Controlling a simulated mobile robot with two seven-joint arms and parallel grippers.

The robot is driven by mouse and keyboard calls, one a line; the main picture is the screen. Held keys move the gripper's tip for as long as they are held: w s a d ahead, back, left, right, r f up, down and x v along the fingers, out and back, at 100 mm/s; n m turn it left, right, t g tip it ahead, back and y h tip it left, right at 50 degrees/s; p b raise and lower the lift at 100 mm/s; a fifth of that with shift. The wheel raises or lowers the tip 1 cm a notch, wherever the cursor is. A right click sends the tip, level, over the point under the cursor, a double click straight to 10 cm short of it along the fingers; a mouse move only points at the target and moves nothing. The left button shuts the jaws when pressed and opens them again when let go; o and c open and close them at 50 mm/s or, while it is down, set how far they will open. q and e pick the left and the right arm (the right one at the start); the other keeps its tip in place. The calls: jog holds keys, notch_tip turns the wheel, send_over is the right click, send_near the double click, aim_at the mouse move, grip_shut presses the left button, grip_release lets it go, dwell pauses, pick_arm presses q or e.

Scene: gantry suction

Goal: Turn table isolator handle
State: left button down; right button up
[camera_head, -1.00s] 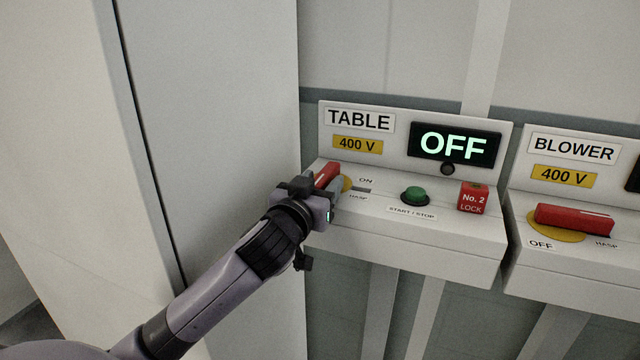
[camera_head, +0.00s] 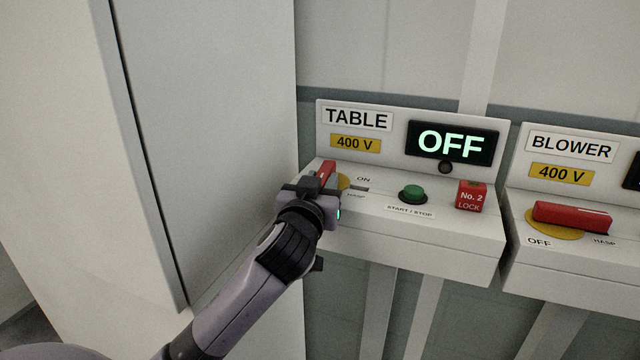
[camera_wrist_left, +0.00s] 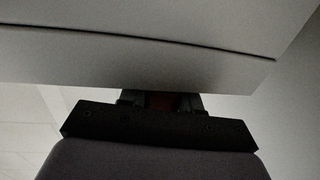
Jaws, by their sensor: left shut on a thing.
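The table isolator's red handle (camera_head: 327,172) sits at the left end of the TABLE box (camera_head: 440,231), on a yellow round plate (camera_head: 344,182). My left gripper (camera_head: 318,186) is shut on the handle, and its body hides the near part. The handle's visible end points away toward the back panel. In the left wrist view a little dark red of the handle (camera_wrist_left: 161,101) shows between the fingers. The TABLE display (camera_head: 451,144) reads OFF. My right gripper is not in view.
A green START/STOP button (camera_head: 412,193) and a red No. 2 LOCK block (camera_head: 472,195) stand right of the handle. The BLOWER box with its red handle (camera_head: 572,216) is further right. A tall grey cabinet (camera_head: 215,130) stands close on the left.

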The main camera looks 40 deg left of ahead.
pick_arm(q)
jog(key=c, duration=0.9)
grip_release()
jog(key=shift+s, duration=0.1)
jog(key=shift+b+v, duration=0.3)
jog(key=shift+v, duration=3.2)
